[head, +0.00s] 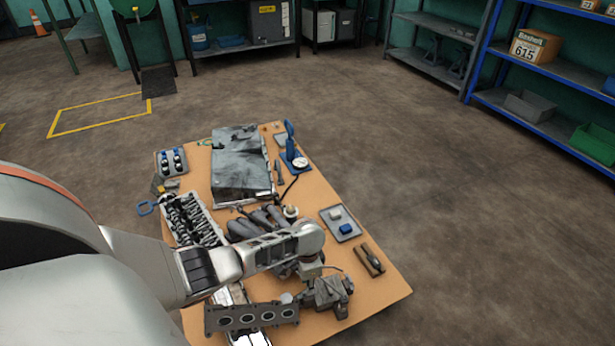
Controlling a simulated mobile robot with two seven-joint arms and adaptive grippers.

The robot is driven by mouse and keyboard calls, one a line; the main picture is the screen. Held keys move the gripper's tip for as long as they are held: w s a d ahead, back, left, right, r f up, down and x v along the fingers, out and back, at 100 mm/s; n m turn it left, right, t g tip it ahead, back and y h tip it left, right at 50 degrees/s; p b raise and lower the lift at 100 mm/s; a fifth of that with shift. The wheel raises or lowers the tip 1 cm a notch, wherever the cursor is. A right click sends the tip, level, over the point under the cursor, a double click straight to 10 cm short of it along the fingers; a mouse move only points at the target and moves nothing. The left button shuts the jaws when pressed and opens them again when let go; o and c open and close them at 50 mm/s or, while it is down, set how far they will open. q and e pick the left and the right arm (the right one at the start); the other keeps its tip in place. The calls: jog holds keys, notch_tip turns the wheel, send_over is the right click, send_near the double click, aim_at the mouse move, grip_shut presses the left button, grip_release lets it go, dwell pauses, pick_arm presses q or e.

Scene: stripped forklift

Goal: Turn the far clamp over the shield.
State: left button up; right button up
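A scuffed dark grey sheet (240,160), possibly the shield, lies at the far part of the orange-brown work table (365,290). No clamp can be picked out with certainty at this size. My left arm comes in from the left, and its wrist (300,240) is above the near middle of the table, nearer than the grey sheet and apart from it. Below the wrist, my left gripper blends with dark metal parts (328,292), and its fingers cannot be told apart. My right gripper is not in view.
A cylinder-head-like part (193,220) lies at the left. A gauge with a blue handle (293,155) stands right of the sheet. A grey tray (341,222) with blue and white pieces lies at the right. A flat plate with holes (250,315) is in front. Floor right of the table is clear.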

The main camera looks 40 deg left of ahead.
pick_arm(q)
notch_tip(320, 180, up, 8)
jog(key=shift+f, duration=0.25)
dwell(0.5)
